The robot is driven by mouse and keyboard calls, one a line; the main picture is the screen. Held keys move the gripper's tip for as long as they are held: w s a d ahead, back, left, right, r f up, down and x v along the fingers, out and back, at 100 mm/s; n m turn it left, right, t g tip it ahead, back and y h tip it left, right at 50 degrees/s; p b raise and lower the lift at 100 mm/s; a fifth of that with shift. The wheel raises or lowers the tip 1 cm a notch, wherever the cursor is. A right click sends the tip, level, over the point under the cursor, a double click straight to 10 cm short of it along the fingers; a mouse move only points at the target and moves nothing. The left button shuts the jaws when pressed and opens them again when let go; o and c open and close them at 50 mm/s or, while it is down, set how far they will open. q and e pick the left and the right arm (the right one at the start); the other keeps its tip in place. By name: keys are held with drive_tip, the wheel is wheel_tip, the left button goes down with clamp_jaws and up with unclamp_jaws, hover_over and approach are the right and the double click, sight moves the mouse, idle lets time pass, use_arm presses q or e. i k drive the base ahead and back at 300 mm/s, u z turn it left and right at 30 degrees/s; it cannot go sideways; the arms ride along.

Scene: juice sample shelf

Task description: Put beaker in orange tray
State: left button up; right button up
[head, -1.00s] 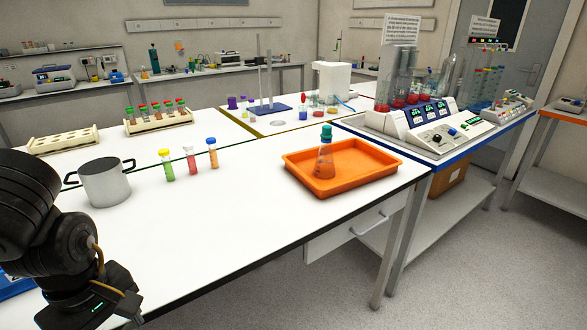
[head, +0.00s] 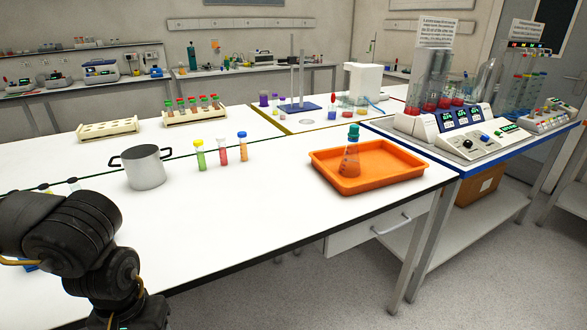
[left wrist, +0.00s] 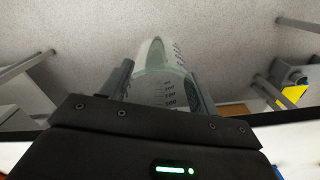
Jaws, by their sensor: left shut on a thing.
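My left gripper (left wrist: 160,78) is shut on a clear beaker (left wrist: 162,88) with printed volume marks, held between its two fingers in the left wrist view. Grey floor shows beyond the beaker. In the head view my left arm is at the lower left; its fingertips and the beaker are below the picture. The orange tray (head: 405,174) lies on the white bench, right of centre, well to the right of my left arm. A conical flask (head: 350,160) with a teal stopper stands in its left part. My right gripper is not in view.
A metal pot (head: 144,169) and several capped tubes (head: 222,150) stand on the bench left of the tray. Tube racks (head: 195,116) are farther back. An instrument console (head: 465,138) is behind the tray at right. The bench in front of the tubes is clear.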

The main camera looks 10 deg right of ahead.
sight(388, 163)
drive_tip(key=z, duration=0.45)
drive_tip(key=k, duration=0.55)
drive_tip(key=z, duration=1.25)
drive_tip(key=i, duration=1.2)
